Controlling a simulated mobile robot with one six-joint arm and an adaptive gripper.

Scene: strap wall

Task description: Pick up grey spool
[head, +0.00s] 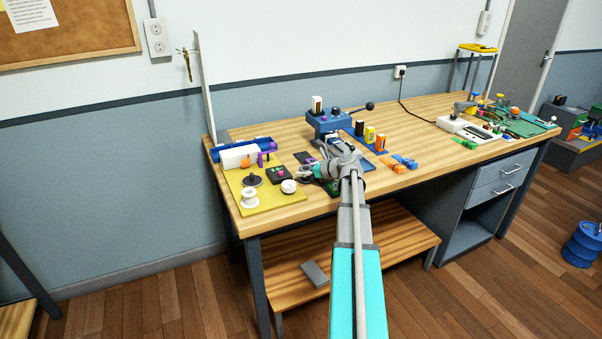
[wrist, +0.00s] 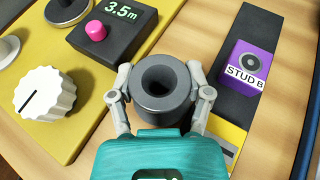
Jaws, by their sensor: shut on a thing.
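The grey spool (wrist: 165,106), a dark grey cylinder with a round hole in its end, sits between the two fingers of my gripper (wrist: 161,84) in the wrist view. The fingers are shut on it, one on each side. In the head view my gripper (head: 318,170) is over the near left part of the workbench, just right of the yellow board. The spool is too small and too crowded by the gripper to make out clearly there. I cannot tell how far it is from the bench top.
A yellow board (head: 262,202) carries a white knob (wrist: 44,93) and a black 3.5m box (wrist: 112,25). A purple STUD B block (wrist: 249,68) stands on a dark strip to the right of the spool. A blue fixture (head: 325,122) stands behind my gripper.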

